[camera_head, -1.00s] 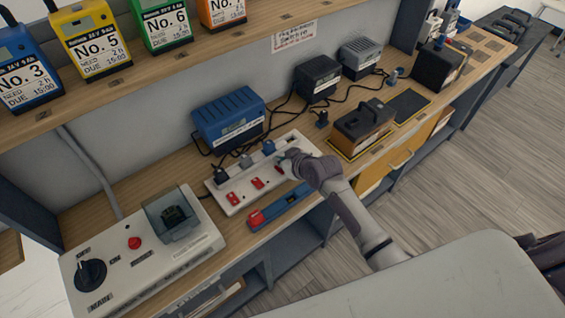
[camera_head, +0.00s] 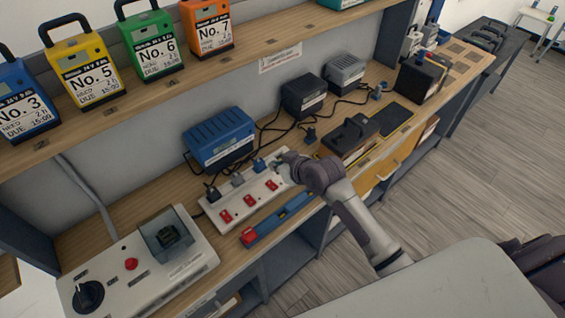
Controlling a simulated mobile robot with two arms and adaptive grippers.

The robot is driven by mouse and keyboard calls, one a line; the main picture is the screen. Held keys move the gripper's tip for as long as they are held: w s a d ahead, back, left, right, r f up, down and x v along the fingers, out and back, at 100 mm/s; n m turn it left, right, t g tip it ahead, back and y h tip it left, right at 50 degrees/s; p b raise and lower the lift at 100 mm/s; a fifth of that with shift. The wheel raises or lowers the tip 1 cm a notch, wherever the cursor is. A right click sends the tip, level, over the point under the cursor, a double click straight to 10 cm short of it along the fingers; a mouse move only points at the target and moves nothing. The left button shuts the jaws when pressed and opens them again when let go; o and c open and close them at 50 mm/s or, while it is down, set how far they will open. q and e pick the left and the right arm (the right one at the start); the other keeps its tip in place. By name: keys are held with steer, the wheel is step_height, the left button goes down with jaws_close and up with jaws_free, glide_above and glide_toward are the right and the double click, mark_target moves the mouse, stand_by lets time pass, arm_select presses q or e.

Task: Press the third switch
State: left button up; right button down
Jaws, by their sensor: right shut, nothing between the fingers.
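A white power strip (camera_head: 237,208) lies at a slant on the wooden bench. Three red switches show along its near side: a left one (camera_head: 226,216), a middle one (camera_head: 250,200) and a right one (camera_head: 272,185). Dark, grey and blue plugs sit along its far side. My right gripper (camera_head: 281,162) is shut and empty at the right end of the strip, up and right of the right visible switch. It hides part of that end, so I cannot tell whether another switch lies under it. My left gripper is not in view.
A blue charger (camera_head: 220,140) stands behind the strip, with black cables running right. A blue bar with a red end (camera_head: 281,219) lies in front, near the bench edge. A control panel (camera_head: 125,289) is at left. A black-topped battery (camera_head: 351,136) stands at right.

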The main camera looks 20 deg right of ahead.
steer(key=shift+w+r+v, duration=0.15)
steer(key=shift+r+v, duration=0.05)
steer(key=shift+v, duration=0.8)
steer(key=shift+w+r+v, duration=0.1)
steer(key=shift+r+v, duration=0.1)
steer(key=shift+v, duration=0.8)
steer(key=shift+w+a, duration=0.1)
steer(key=shift+a, duration=0.05)
steer(key=shift+f, duration=0.1)
